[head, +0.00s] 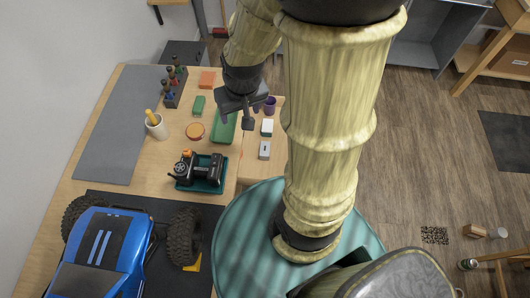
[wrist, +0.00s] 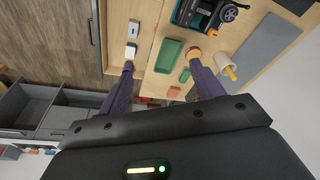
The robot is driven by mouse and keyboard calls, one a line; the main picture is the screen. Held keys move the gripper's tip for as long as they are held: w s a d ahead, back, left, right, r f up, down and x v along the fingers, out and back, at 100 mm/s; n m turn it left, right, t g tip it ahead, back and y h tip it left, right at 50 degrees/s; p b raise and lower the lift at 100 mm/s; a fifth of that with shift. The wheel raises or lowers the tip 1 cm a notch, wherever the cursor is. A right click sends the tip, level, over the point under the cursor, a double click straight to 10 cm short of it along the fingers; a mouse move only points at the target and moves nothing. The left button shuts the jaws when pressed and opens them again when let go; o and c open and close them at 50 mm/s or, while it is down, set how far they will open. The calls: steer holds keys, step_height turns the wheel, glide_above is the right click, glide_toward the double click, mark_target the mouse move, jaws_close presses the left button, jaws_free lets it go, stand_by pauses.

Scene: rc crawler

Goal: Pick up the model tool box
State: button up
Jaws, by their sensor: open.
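No object is clearly recognisable as the model tool box. Small box-like things on the bench include an orange-red block (head: 207,79), a green block (head: 198,104), a white-topped block (head: 267,127) and a grey block (head: 264,150) with a dark mark. The white-topped block (wrist: 130,51) and grey block (wrist: 133,29) also show in the wrist view. My gripper (head: 248,110) is open and empty above the bench, over the green tray's far end. In the wrist view, its purple fingers (wrist: 160,66) are spread, the left tip close to the white-topped block in the picture.
A green tray (head: 223,127), orange disc (head: 195,131), pale cup with a yellow handle (head: 156,126) and screwdriver rack (head: 175,88) stand nearby. A black motor unit (head: 205,168) sits in a teal tray. A blue crawler (head: 100,255) fills the near left. The grey mat is clear.

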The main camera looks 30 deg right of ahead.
steer(key=w+d+f+m+b, duration=0.2)
steer(key=w+d+f+b, duration=0.1)
steer(key=f, duration=0.6)
steer(key=w+d+f+m+b, duration=0.2)
steer(key=d+f+b, duration=0.3)
steer(key=f, duration=0.4)
steer(key=w+d+f+m+g+h+b, duration=0.1)
steer(key=w+d+f+b, duration=0.2)
steer(key=f+b, duration=0.3)
step_height(320, 180, down, 4)
steer(key=shift+w+d+f+m, duration=0.1)
steer(key=shift+w+d+m, duration=0.2)
steer(key=shift+d+m, duration=0.15)
steer(key=b, duration=0.2)
glide_above(265, 148)
steer(key=f, duration=1.2)
steer(key=shift+s, duration=0.3)
steer(key=shift+f, duration=0.55)
steer(key=shift+w+a+f, duration=0.1)
steer(key=shift+w+f, duration=0.05)
steer(key=shift+f, duration=0.9)
steer(key=shift+w+f, duration=0.1)
steer(key=shift+f, duration=0.9)
